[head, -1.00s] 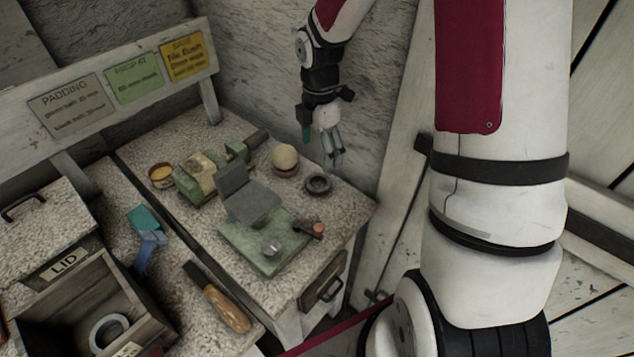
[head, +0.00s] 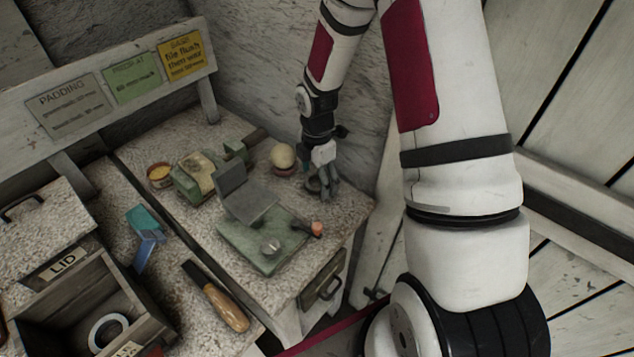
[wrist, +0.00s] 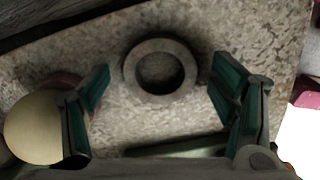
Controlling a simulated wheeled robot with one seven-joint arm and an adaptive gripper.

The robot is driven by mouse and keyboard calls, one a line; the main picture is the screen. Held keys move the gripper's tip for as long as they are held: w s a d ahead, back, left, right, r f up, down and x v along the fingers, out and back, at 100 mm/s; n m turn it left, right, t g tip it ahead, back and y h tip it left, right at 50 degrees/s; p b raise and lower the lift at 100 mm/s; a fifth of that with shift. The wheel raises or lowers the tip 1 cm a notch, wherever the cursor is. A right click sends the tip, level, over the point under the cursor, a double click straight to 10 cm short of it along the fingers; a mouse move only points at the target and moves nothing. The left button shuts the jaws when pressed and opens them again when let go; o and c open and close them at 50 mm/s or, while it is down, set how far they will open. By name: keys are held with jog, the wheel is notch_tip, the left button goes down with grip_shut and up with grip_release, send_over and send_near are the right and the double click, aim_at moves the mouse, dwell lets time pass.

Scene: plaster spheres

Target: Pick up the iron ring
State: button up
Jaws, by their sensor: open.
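The iron ring (wrist: 128,72) is a dark grey ring lying flat on the speckled bench top. In the wrist view it sits just beyond and between my gripper's (wrist: 160,84) two green-padded fingers, which are spread apart with nothing between them touching it. In the head view my gripper (head: 322,192) points down at the far right of the bench, and its fingers largely hide the ring (head: 313,184) there.
A pale plaster sphere (head: 283,155) on a dark reddish base stands close beside my gripper; the sphere (wrist: 34,127) is near the left finger in the wrist view. A green device with a grey plate (head: 262,245) stands in front. A lidded box (head: 140,300) is at lower left.

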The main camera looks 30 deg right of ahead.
jog(key=c, duration=1.5)
jog(key=shift+o, duration=0.2)
